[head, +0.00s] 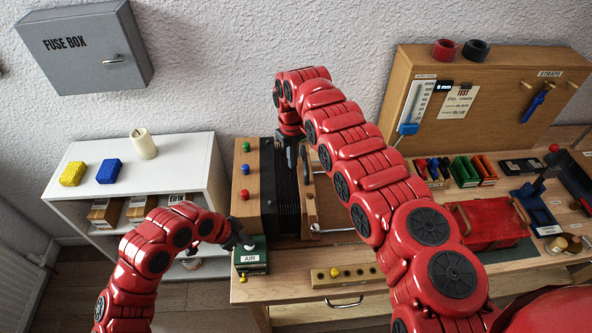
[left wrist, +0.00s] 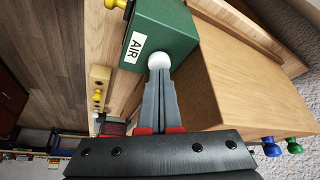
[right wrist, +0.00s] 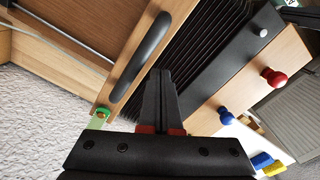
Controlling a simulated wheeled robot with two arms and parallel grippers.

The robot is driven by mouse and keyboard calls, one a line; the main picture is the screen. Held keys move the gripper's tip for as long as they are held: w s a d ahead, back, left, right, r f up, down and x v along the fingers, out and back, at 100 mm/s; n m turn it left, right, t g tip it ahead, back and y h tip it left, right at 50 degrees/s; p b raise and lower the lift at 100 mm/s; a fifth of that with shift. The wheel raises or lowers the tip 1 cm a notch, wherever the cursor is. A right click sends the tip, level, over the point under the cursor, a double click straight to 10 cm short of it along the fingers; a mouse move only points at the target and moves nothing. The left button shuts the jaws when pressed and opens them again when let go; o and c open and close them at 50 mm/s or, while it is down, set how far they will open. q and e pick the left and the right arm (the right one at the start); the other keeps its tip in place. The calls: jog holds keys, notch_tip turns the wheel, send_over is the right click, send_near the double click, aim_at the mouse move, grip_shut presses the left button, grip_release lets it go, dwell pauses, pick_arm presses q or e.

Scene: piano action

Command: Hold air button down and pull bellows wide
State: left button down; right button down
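The white air button (left wrist: 159,60) sits on the green box marked AIR (left wrist: 172,27), which also shows in the head view (head: 250,267). My left gripper (left wrist: 160,72) is shut with its fingertips at the button, seemingly touching it; how far it is pressed I cannot tell. The black pleated bellows (right wrist: 205,50) lies between a wooden body with coloured knobs (right wrist: 255,80) and a wooden end board (right wrist: 150,40) with a black handle (right wrist: 140,57). My right gripper (right wrist: 160,74) is shut, its tips beside the handle; contact is unclear. It also shows in the head view (head: 291,158).
A red box (head: 490,222) and a strap cabinet (head: 478,105) stand to the right. A white shelf (head: 180,165) is at left, with a fuse box (head: 88,48) above.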

jog(key=shift+f, duration=0.2)
jog(key=shift+d, duration=4.05)
